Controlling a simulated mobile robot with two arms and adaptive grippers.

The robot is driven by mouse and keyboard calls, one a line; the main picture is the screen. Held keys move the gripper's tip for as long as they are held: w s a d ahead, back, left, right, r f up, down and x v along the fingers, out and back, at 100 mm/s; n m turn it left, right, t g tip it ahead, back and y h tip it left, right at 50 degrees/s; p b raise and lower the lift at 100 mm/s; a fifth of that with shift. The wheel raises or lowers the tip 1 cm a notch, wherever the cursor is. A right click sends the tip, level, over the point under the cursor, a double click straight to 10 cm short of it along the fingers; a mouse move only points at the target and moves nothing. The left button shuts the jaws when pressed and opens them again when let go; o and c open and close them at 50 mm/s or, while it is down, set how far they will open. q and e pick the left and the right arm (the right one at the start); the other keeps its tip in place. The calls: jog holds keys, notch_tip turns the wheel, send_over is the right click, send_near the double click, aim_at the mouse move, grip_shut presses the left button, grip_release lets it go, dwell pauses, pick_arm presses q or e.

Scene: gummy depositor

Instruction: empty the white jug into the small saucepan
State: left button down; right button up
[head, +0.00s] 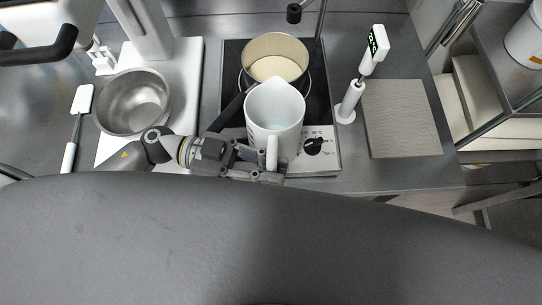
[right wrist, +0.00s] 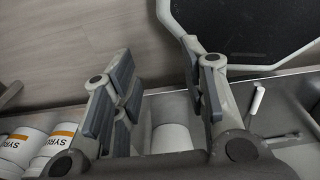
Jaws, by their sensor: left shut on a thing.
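The white jug (head: 273,128) is in the middle of the head view, seen from above, with its spout toward the back. It looks roughly upright, and its inside is pale bluish; I cannot tell how much liquid is in it. My left gripper (head: 268,166) is shut on the jug's handle at the front. The small saucepan (head: 275,45) stands just behind the jug, with cream-coloured contents and a dark handle to the front left. The jug hides part of the saucepan's near side. My right gripper (right wrist: 160,85) has its fingers apart, with nothing between them.
The saucepan is on a dark hotplate with a control knob (head: 313,146). A steel bowl (head: 134,102) stands left on a white mixer base, with a spatula (head: 76,125) beside it. A thermometer (head: 362,75) and a grey mat (head: 401,118) are right. Syrup tubs (right wrist: 60,142) show in the right wrist view.

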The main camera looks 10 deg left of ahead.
aim_at(271, 142)
pick_arm(q)
jog(key=shift+w+r+n+p, duration=0.3)
jog(key=shift+w+r+n, duration=0.15)
jog(key=shift+r, duration=0.25)
jog(key=shift+w+r+n, duration=0.2)
jog(key=shift+r+n, duration=0.05)
jog(key=shift+r, duration=0.1)
jog(key=shift+w+r+p, duration=0.25)
jog(key=shift+p, duration=0.1)
jog(key=shift+f, duration=0.1)
pick_arm(e)
jog(key=shift+w+r, duration=0.3)
jog(key=shift+r, duration=0.4)
jog(key=shift+a, duration=0.2)
pick_arm(q)
jog(key=shift+w+a+r+n+p, duration=0.1)
jog(key=shift+w+r+n+p, duration=0.1)
jog(key=shift+r+n+p, duration=0.25)
jog(key=p, duration=0.1)
jog(key=w+r+n+p, duration=0.1)
jog(key=p, duration=0.1)
jog(key=shift+w+a+r+h, duration=0.15)
jog(key=shift+w+r+h, duration=0.1)
jog(key=shift+h, duration=0.05)
jog(key=shift+f+n, duration=0.1)
jog(key=shift+n, duration=0.15)
pick_arm(e)
notch_tip(271, 142, up, 4)
